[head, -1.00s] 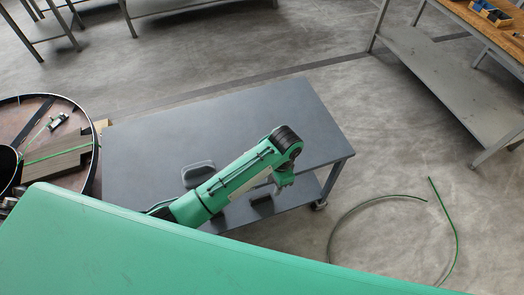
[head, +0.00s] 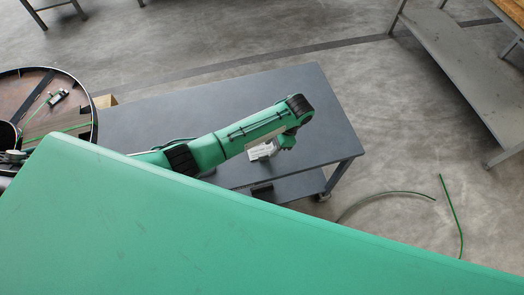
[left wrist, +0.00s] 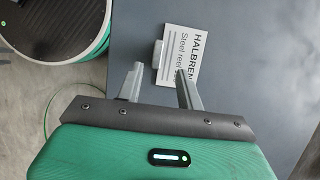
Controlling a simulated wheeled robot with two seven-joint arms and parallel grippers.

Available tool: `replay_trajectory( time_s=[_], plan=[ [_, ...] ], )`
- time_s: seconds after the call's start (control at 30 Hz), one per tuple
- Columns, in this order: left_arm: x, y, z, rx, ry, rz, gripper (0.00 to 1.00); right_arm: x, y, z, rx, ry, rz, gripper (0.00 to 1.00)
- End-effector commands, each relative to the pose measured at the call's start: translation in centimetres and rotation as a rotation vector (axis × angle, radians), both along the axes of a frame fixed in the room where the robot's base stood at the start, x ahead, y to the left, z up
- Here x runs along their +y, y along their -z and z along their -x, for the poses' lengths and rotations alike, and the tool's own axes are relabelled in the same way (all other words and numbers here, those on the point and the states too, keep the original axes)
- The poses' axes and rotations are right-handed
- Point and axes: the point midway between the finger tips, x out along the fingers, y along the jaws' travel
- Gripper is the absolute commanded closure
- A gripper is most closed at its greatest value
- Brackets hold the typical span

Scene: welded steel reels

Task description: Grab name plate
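The name plate (left wrist: 181,60) is a white plate with dark lettering lying on the dark grey table top; in the head view it shows as a small white piece (head: 262,151) beside my left gripper. A small grey block (left wrist: 157,54) stands at the plate's left edge. My left gripper (left wrist: 158,69) is open, its two fingers apart, with the grey block just ahead of the gap between the tips. The right finger overlaps part of the plate's lettering. In the head view my left gripper (head: 281,144) hangs below the arm's end. My right gripper is not in view.
The wheeled table (head: 320,110) has a lower shelf with a small dark block (head: 262,189). A round steel reel (head: 88,92) stands at its left. A green strip (head: 451,215) lies on the floor at right. A steel bench (head: 450,75) stands at upper right.

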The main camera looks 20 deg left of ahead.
Motion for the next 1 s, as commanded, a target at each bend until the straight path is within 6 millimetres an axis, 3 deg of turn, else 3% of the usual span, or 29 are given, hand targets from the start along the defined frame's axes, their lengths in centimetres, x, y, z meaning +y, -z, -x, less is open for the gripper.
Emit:
replay_trajectory(
  time_s=[0.1,0.2,0.43,0.7,0.73,0.9,1.0],
  plan=[
    [0.3,0.5,0.3,0.0,0.0,0.0,0.63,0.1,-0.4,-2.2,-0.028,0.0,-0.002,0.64],
    [1.0,1.5,1.0,0.003,-0.001,-0.001,0.63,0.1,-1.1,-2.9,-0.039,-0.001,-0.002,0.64],
    [2.1,4.3,2.0,0.001,0.0,-0.001,0.63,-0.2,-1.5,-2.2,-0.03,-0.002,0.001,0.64],
    [2.3,4.7,2.0,-0.001,0.0,0.001,0.63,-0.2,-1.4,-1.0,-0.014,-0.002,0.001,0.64],
    [2.3,4.8,2.0,-0.001,0.0,0.001,0.65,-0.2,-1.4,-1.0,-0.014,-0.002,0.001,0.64],
    [2.3,4.7,2.0,-0.001,0.0,0.001,0.98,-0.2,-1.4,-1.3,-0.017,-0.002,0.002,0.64],
    [2.3,4.7,2.0,-0.001,0.0,0.001,1.0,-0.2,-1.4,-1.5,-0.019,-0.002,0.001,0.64]
  ],
)
